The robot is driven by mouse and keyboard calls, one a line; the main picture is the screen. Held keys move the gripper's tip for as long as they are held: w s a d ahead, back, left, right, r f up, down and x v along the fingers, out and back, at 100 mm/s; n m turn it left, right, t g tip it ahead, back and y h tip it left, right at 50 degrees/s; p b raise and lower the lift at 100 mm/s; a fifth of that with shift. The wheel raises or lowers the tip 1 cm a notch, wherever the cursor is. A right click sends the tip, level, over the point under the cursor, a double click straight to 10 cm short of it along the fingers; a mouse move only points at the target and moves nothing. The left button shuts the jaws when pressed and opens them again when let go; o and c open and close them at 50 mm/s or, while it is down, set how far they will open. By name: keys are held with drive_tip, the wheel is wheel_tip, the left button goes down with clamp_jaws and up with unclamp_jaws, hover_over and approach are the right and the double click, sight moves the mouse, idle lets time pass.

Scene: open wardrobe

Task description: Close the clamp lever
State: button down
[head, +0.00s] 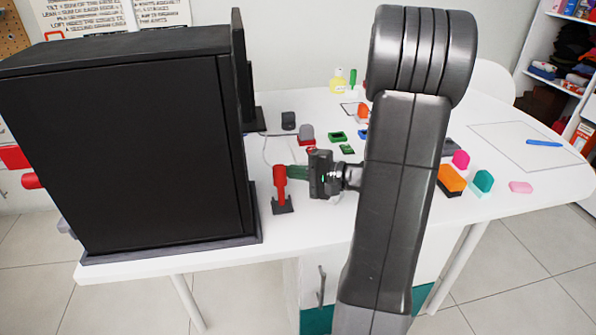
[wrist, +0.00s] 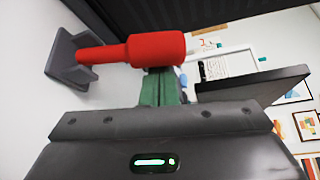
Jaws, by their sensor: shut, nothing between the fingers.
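The clamp lever (head: 280,185) has a thick red grip and stands upright on a small dark base (head: 284,206) on the white table, just right of the black cabinet. In the wrist view the red lever (wrist: 156,48) lies across the upper picture, with its dark base (wrist: 66,62) at the left. My gripper (head: 291,172) is beside the lever's upper part, on its right side. Its green fingers (wrist: 160,88) are shut and empty. Their tips reach the red grip or end just behind it; contact is not clear.
The open black cabinet (head: 125,150) stands close on the left, its door (head: 240,70) edge-on. Several small coloured blocks lie behind and to the right, including an orange one (head: 451,180) and a teal one (head: 482,182). My arm hides part of the table's middle.

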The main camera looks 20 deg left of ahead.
drive_tip(key=shift+f+b, duration=0.2)
drive_tip(key=shift+b, duration=0.35)
drive_tip(key=shift+s+d+n+b, duration=0.2)
drive_tip(key=shift+n+b, duration=0.2)
drive_tip(key=shift+b, duration=0.75)
drive_tip(key=b, duration=0.2)
drive_tip(key=n+y+b, duration=0.1)
drive_tip(key=b, duration=0.1)
drive_tip(key=shift+s+d+r, duration=0.15)
drive_tip(key=shift+s+d, duration=0.05)
drive_tip(key=shift+s, duration=0.2)
drive_tip(key=shift+s+d+r+n+y+b, duration=0.1)
drive_tip(key=shift+s+r+n+y+b, duration=0.1)
drive_tip(key=shift+r+n+y+b, duration=0.3)
drive_tip(key=shift+d+f, duration=0.1)
drive_tip(key=shift+f, duration=0.05)
